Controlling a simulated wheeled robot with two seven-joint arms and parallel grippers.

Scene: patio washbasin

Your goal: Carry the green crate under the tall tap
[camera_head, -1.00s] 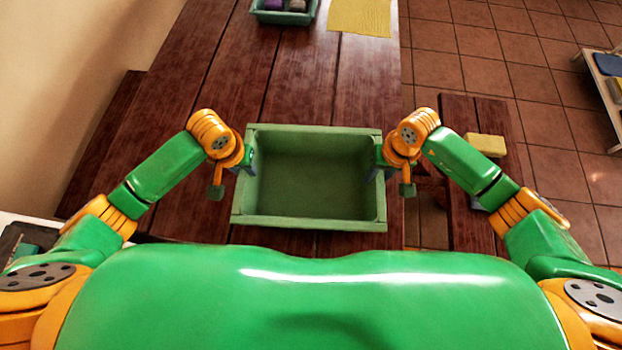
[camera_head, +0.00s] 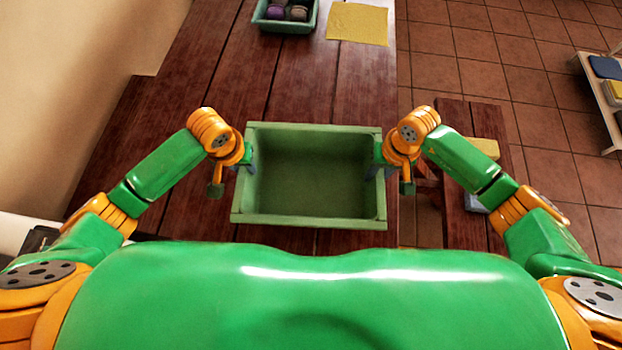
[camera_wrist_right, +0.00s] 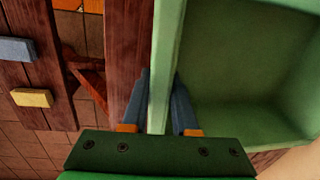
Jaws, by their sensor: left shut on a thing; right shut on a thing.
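The green crate (camera_head: 310,222) is an empty open box, held level between my two arms in front of my body. My left gripper (camera_head: 249,158) is shut on the crate's left wall. My right gripper (camera_head: 379,160) is shut on its right wall. In the right wrist view, the blue-grey fingers of my right gripper (camera_wrist_right: 165,105) stand on either side of the crate's wall (camera_wrist_right: 164,60). My wrists hide part of both side walls. The tall tap is not in view.
A dark red plank table (camera_head: 300,75) lies beneath and beyond the crate. A teal tray (camera_head: 286,24) with several round things and a yellow cloth (camera_head: 357,24) lie at its far end. A bench (camera_head: 465,150) stands at the right, and a shelf (camera_head: 605,100) beyond it on the tiled floor.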

